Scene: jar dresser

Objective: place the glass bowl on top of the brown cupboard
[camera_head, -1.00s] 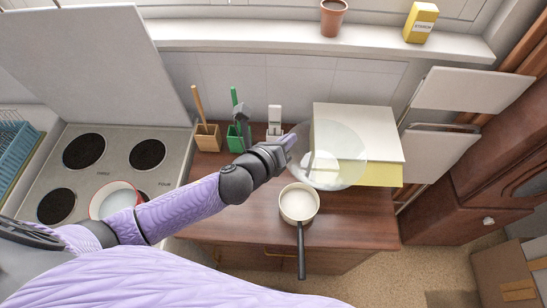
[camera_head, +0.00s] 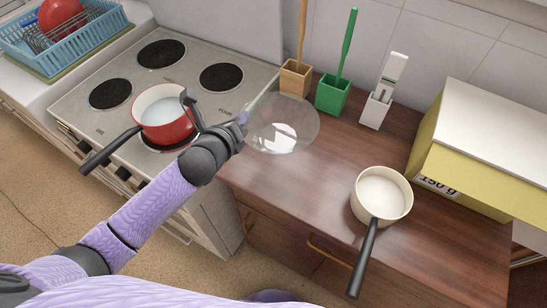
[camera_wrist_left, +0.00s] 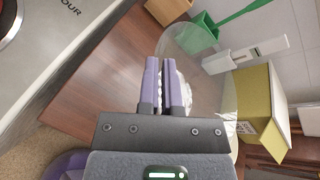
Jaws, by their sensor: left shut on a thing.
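The clear glass bowl (camera_head: 305,126) is in my left gripper (camera_head: 243,120), which is shut on its rim at the bowl's left side. In the head view the bowl overlaps the left part of the brown cupboard's wooden top (camera_head: 300,190); I cannot tell whether it touches it. In the left wrist view the purple fingers (camera_wrist_left: 165,85) are close together, with the faint transparent bowl (camera_wrist_left: 207,90) around and beyond them. My right gripper is not in view.
A cream saucepan (camera_head: 382,190) stands on the cupboard top, its handle over the front edge. A yellow box (camera_head: 470,170) is at right. A wooden holder (camera_head: 295,80), green holder (camera_head: 333,97) and white holder (camera_head: 376,110) stand behind. A red pot (camera_head: 163,125) is on the stove (camera_head: 105,65).

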